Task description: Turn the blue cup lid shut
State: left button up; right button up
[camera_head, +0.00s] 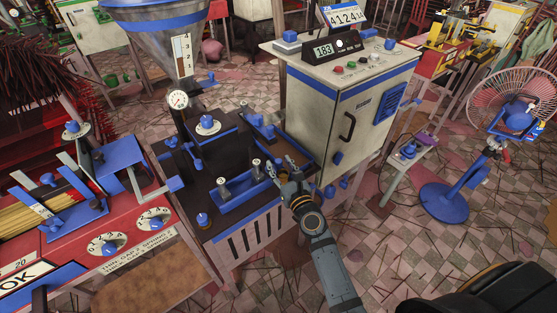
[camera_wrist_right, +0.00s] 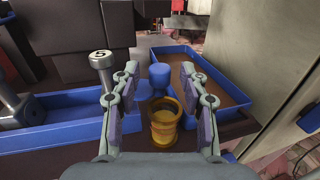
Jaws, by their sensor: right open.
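A small amber cup (camera_wrist_right: 163,128) with an open top stands upright on the dark machine top in the right wrist view. A round blue piece (camera_wrist_right: 160,77), which looks like its lid, stands raised just behind the cup and does not cover its mouth. My right gripper (camera_wrist_right: 159,70) is open, with one finger on each side of the cup and lid; nothing is gripped. In the head view the right gripper (camera_head: 280,169) is at the right end of the machine top and mostly hides the cup. My left gripper is not in view.
A blue tray (camera_head: 240,192) with metal dies lies left of the cup. Another blue tray (camera_wrist_right: 200,80), with a brown inside, is behind it on the right. A tall white cabinet (camera_head: 352,115) stands close on the right. A gauge (camera_head: 178,99) and hopper rise at the back left.

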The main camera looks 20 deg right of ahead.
jog(key=shift+w+a, duration=0.1)
jog(key=shift+w, duration=0.7)
grip_shut()
